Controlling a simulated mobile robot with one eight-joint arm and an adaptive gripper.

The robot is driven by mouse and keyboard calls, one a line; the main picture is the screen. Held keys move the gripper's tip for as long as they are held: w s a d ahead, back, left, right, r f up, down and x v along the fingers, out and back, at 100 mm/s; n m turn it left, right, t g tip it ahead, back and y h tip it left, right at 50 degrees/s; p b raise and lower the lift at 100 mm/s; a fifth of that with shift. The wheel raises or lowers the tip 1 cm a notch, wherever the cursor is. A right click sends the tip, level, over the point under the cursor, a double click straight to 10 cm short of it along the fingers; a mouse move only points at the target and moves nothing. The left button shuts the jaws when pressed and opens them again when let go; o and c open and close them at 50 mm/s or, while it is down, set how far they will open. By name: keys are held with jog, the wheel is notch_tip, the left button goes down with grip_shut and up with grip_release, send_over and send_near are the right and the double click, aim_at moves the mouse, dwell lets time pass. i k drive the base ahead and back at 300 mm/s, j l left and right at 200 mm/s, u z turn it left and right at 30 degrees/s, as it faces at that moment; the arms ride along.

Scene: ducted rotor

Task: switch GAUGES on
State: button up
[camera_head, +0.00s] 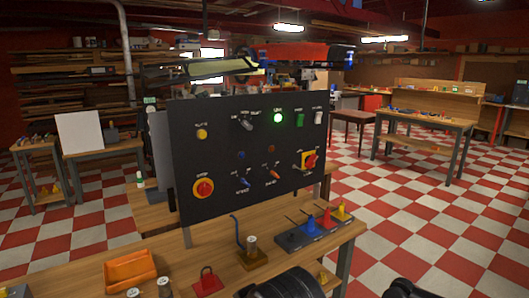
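A black control panel (252,153) stands upright on the wooden bench. Its labels are too small to read surely, so I cannot tell which control is marked GAUGES. The top row has a yellow button (202,134), a dark selector (245,124), a lit green lamp (278,118), a green rocker (300,120) and a white rocker (318,118). Below are a red knob on a yellow disc (203,188), a blue-tipped toggle (244,183), an orange-tipped toggle (274,175) and a red-and-yellow rotary switch (309,161). Dark parts, probably my arm, show at the bottom edge; no gripper fingers are visible.
On the bench before the panel are an orange bin (130,270), a red hooked block (208,282), a blue bent rod on a wooden base (239,232) and a dark rack with coloured pieces (308,234). Checkered floor (420,225) is open to the right.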

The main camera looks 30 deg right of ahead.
aim_at(317, 120)
jog(key=z, duration=1.3)
